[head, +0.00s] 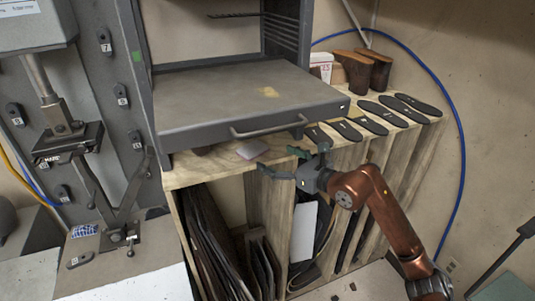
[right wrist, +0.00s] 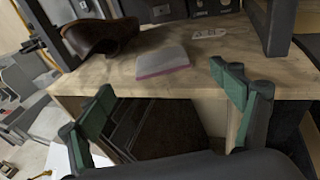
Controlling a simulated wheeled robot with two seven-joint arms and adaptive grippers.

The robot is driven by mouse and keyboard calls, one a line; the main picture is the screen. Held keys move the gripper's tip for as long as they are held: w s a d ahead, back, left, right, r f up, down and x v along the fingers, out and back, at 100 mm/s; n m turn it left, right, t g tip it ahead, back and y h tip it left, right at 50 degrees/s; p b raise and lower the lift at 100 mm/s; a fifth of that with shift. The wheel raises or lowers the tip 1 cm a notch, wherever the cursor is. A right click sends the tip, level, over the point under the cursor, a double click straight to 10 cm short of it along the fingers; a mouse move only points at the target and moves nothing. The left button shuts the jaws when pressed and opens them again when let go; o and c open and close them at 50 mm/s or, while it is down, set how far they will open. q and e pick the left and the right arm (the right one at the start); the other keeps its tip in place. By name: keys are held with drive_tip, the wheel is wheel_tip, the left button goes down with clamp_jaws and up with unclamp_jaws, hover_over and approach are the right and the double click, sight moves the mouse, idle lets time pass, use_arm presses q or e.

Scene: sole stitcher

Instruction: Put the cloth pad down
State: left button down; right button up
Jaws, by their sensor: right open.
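In the right wrist view the pad (right wrist: 163,60) lies near the front edge of the wooden top, beyond the fingertips. My right gripper (head: 280,162) is open and empty at the front edge of the rack, just right of the pad and apart from it. In the right wrist view its green-tipped fingers (right wrist: 160,81) are spread wide with nothing between them. My left gripper is not in view.
The grey machine table (head: 240,95) with its handle overhangs the wooden top behind the pad. Slots holding sheets open below.

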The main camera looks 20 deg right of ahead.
drive_tip(key=shift+s+d, duration=0.1)
drive_tip(key=shift+s, duration=0.3)
